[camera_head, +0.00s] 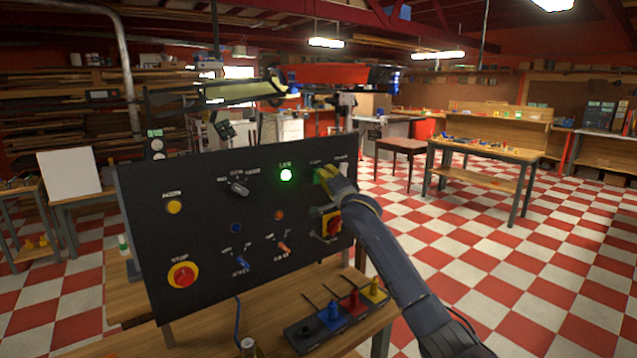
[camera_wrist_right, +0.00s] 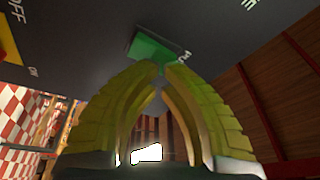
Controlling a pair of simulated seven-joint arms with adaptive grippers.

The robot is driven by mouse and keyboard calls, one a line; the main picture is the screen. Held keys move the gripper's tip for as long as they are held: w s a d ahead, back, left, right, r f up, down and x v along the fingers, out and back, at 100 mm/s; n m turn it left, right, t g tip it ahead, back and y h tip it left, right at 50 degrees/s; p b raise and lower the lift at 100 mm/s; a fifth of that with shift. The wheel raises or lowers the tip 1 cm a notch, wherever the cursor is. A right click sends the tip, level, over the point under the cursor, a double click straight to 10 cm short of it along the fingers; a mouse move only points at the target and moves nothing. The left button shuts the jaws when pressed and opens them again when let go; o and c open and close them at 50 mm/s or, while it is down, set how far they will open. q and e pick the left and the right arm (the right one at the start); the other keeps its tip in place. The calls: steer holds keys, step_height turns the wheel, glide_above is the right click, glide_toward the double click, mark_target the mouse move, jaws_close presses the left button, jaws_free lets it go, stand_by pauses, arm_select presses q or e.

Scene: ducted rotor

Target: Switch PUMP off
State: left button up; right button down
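The black control panel (camera_head: 210,225) stands tilted on a wooden bench. A green rocker switch (camera_head: 319,176) sits at its upper right under a small label too blurred to read surely. In the right wrist view the green rocker (camera_wrist_right: 155,50) is just beyond the fingertips, with a partly hidden label beside it that seems to start with "PU". My right gripper (camera_head: 328,178) has yellow fingers whose tips meet in front of the rocker; they also show in the wrist view (camera_wrist_right: 163,67). I cannot tell whether they touch it. The rocker's tilt is unclear. My left gripper is not in view.
A lit green lamp (camera_head: 286,175), grey selector knob (camera_head: 238,188), red stop button (camera_head: 182,275) and red-yellow rotary switch (camera_head: 334,226) share the panel. A block with coloured plugs (camera_head: 335,318) lies on the bench in front. Checkered floor (camera_head: 480,260) is open at right.

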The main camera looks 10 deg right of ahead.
steer(key=shift+d, duration=0.1)
steer(key=shift+s+d+r, duration=0.3)
steer(key=shift+s+r, duration=0.05)
steer(key=shift+s, duration=0.35)
steer(key=shift+s+d+r, duration=0.3)
steer(key=shift+s+r, duration=0.1)
steer(key=shift+s, duration=0.3)
steer(key=shift+s+d+r, duration=0.3)
steer(key=shift+s+r, duration=0.05)
steer(key=shift+s, duration=0.35)
